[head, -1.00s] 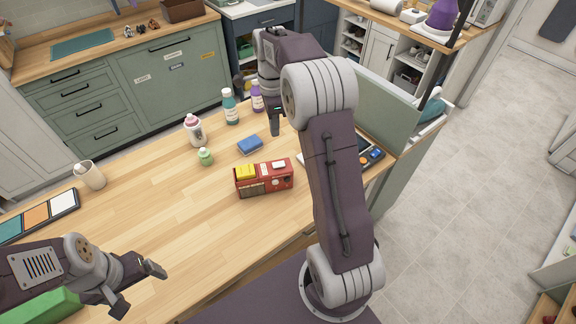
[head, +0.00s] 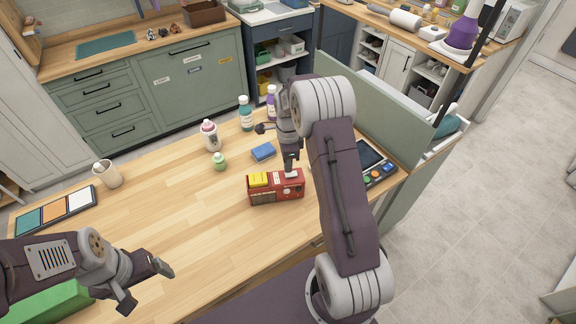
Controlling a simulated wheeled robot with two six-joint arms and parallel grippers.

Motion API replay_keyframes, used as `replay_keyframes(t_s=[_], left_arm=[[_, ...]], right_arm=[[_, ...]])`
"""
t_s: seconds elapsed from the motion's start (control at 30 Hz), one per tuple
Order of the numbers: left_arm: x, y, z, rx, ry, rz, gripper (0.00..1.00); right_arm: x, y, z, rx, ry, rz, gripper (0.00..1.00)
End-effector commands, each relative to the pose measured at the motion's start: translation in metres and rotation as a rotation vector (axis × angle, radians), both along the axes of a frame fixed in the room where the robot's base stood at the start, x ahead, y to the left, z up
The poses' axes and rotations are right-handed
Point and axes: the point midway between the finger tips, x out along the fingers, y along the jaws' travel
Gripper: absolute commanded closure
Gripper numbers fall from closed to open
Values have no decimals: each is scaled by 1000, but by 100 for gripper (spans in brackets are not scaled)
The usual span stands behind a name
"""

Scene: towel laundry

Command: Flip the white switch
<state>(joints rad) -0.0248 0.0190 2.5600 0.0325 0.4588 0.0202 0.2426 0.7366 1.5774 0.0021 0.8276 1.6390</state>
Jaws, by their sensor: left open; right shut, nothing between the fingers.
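A red box (head: 275,193) with a yellow block (head: 258,179) at its top left stands on the wooden table. The white switch (head: 291,175) is on the right part of its top, partly covered by my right gripper. My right gripper (head: 290,166) is shut and empty, pointing down with its tips right at the switch. I cannot tell whether they touch it or whether the switch has tipped. My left gripper (head: 149,287) is open and empty over the front left of the table, well away from the box.
A device with coloured buttons (head: 378,172) lies at the right. The table's middle left is clear.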

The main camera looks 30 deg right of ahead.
Motion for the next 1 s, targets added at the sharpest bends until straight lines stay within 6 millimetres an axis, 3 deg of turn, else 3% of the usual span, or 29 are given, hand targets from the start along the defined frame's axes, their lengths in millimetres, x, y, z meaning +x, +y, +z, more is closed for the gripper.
replay_keyframes(t_s=[0.2,1.0], left_arm=[[0,0,5,0,0,0,15],[0,0,3,0,0,0,15]], right_arm=[[0,0,-15,0,1,0,100],[-2,0,-24,2,8,-1,100]])
